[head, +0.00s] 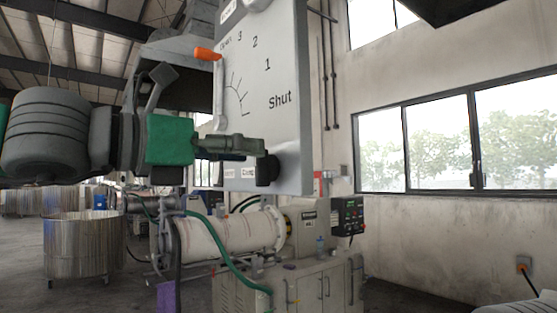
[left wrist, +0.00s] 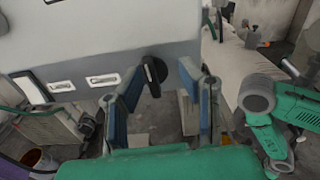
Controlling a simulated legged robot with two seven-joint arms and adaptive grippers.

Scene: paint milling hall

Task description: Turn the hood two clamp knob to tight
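The clamp knob is a black knob (head: 267,170) at the lower right corner of the grey hood panel (head: 285,125). In the left wrist view the knob (left wrist: 154,76) has a pale line on its face and sits at a slight tilt. My left gripper (head: 262,150) comes in from the left in front of the panel's lower part. In the left wrist view its two blue-grey fingers (left wrist: 161,78) are spread, with the knob between their tips, nearer the left one. I see no clear contact. My right gripper is not in view.
A lever with an orange grip (head: 207,54) points toward the Open end of the panel's scale. A green and grey arm part (left wrist: 270,125), apparently mine, is at right in the wrist view. A pale horizontal cylinder machine (head: 230,235) stands below, and a metal drum (head: 77,247) at left.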

